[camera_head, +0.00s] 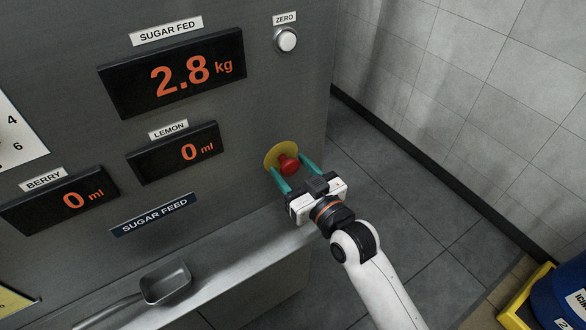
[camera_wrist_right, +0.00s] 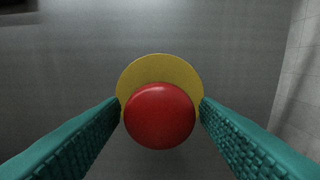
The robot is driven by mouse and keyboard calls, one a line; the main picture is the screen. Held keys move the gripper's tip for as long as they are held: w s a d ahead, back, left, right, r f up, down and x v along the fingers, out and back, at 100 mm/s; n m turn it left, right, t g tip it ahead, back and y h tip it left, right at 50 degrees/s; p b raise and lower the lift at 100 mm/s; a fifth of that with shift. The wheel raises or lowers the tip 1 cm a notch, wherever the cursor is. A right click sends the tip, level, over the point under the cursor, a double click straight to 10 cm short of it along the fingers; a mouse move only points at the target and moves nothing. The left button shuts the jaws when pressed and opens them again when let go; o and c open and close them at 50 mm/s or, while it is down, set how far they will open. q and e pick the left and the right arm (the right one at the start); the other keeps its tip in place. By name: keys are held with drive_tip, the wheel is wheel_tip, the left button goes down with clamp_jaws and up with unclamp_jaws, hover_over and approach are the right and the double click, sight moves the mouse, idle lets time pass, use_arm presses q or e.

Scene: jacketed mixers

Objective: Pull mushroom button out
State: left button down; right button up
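The red mushroom button (camera_head: 288,164) sits on a round yellow plate (camera_head: 271,154) on the grey panel, below and right of the displays. My right gripper (camera_head: 292,174) is at the button, its two teal fingers on either side of it. In the right wrist view, the red button head (camera_wrist_right: 160,116) is between the fingertips, in front of the yellow plate (camera_wrist_right: 158,70). The fingers stand apart with the head close to both tips; whether they touch it is hard to tell. My left gripper is not in view.
A white ZERO button (camera_head: 286,39) is higher on the panel. A metal scoop (camera_head: 166,283) lies on the ledge (camera_head: 235,262) below. A blue drum (camera_head: 560,300) stands on a yellow base at the lower right. The floor right of the panel is clear.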

idle(0.3)
drive_tip(key=shift+p+v, duration=1)
drive_tip(key=shift+v, duration=1.45)
drive_tip(key=shift+p+v, duration=0.35)
drive_tip(key=shift+v, duration=1.2)
